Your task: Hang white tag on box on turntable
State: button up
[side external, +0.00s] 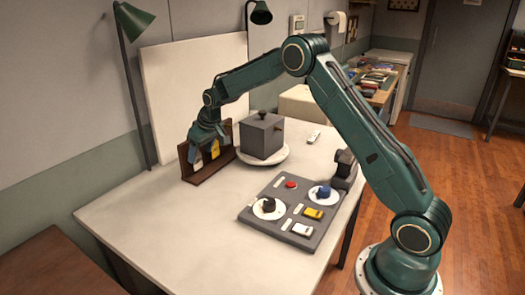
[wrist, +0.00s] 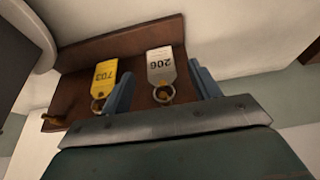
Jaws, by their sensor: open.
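The white tag (wrist: 160,66), marked 206 and fitted with a ring, hangs on the brown wooden rack (side external: 190,171). In the wrist view my gripper (wrist: 163,88) is open, with one blue finger on each side of the white tag. I cannot tell whether the fingers touch it. In the side view my gripper (side external: 206,146) is at the rack and partly covers the tags. The grey box (side external: 260,138) stands on the round white turntable (side external: 264,157), right of the rack. A knob is on its top and a small peg shows on its side.
A yellow tag (wrist: 103,78), marked 703, hangs beside the white one, just outside a finger. A grey control panel (side external: 262,218) with a red button, knobs and switches lies on the white table (side external: 160,215). A white panel stands behind the rack.

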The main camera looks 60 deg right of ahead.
aim_at(198, 162)
jog(key=shift+x, duration=2.35)
jog(key=c, duration=1)
jog(key=shift+r, duration=0.1)
jog(key=shift+c, duration=0.3)
jog(key=shift+r, duration=0.3)
jog(key=shift+s, duration=1)
jog(key=shift+s, duration=0.15)
jog(key=shift+s+r, duration=0.25)
jog(key=shift+s, duration=0.55)
jog(key=shift+s+r, duration=0.3)
jog(key=shift+s, duration=0.5)
